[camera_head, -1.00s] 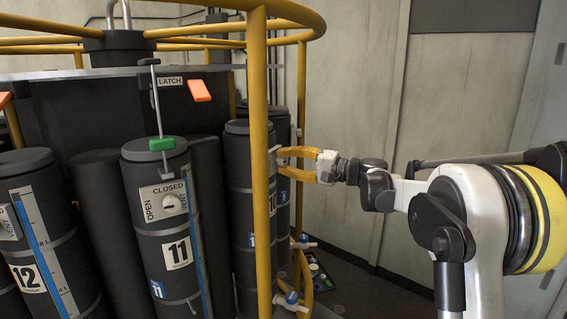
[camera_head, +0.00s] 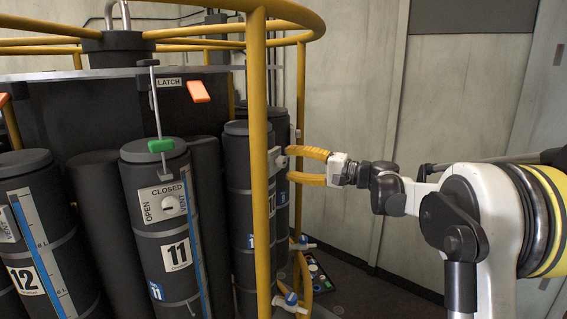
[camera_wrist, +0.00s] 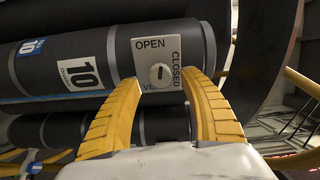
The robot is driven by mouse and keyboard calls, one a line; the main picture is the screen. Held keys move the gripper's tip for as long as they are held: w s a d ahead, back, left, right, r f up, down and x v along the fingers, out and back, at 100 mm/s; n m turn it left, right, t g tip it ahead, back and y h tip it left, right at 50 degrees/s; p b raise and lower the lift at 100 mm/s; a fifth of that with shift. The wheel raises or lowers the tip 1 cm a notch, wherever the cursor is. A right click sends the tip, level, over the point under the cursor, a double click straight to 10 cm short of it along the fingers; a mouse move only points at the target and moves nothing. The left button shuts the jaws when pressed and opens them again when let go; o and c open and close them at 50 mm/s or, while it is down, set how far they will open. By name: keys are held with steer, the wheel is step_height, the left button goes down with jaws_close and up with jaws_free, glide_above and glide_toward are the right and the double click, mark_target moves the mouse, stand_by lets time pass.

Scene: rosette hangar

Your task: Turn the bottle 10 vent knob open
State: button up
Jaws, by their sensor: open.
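The dark bottle 10 (camera_head: 237,172) stands behind the yellow post in the head view; it lies across the upper part of the wrist view (camera_wrist: 105,60). Its vent knob (camera_wrist: 159,74) is a small pale round knob with a dark slot, on a plate (camera_wrist: 180,48) marked OPEN and CLOSED. The knob also shows at the bottle's right side in the head view (camera_head: 281,161). My gripper (camera_head: 291,164) has two yellow curved fingers, open and empty. In the wrist view its fingertips (camera_wrist: 162,78) are either side of the knob, apparently short of it.
A yellow post (camera_head: 258,200) of the cage stands left of my gripper. Bottle 11 (camera_head: 172,230) and bottle 12 (camera_head: 35,230) stand further left. Blue-handled valves (camera_head: 290,300) sit low below my gripper. Free room lies to the right, before the pale wall (camera_head: 360,90).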

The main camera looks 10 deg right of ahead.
steer(key=v, duration=0.9)
steer(key=s+a+f+n+g+h+b, duration=0.1)
steer(key=s+a+f+h+b, duration=0.1)
steer(key=s+a+f+b, duration=0.5)
steer(key=s+a+f+g+h+b, duration=0.2)
steer(key=s+f, duration=0.2)
steer(key=f, duration=0.4)
steer(key=s+a+f+n+g+h+b, duration=0.1)
steer(key=s+a+f+h+b, duration=0.2)
steer(key=s+a+f+b, duration=0.4)
steer(key=s+d+f+n+h+b, duration=0.2)
steer(key=s+f+b, duration=0.3)
steer(key=s+f, duration=0.3)
steer(key=s+d+f+n+h+b, duration=0.2)
steer(key=s+f, duration=0.6)
steer(key=f, duration=0.8)
steer(key=d+h+b, duration=0.2)
steer(key=b, duration=0.1)
steer(key=shift+s+d+n+h, duration=0.3)
steer(key=shift+s+h, duration=0.05)
steer(key=shift+h, duration=0.05)
steer(key=shift+c, duration=0.5)
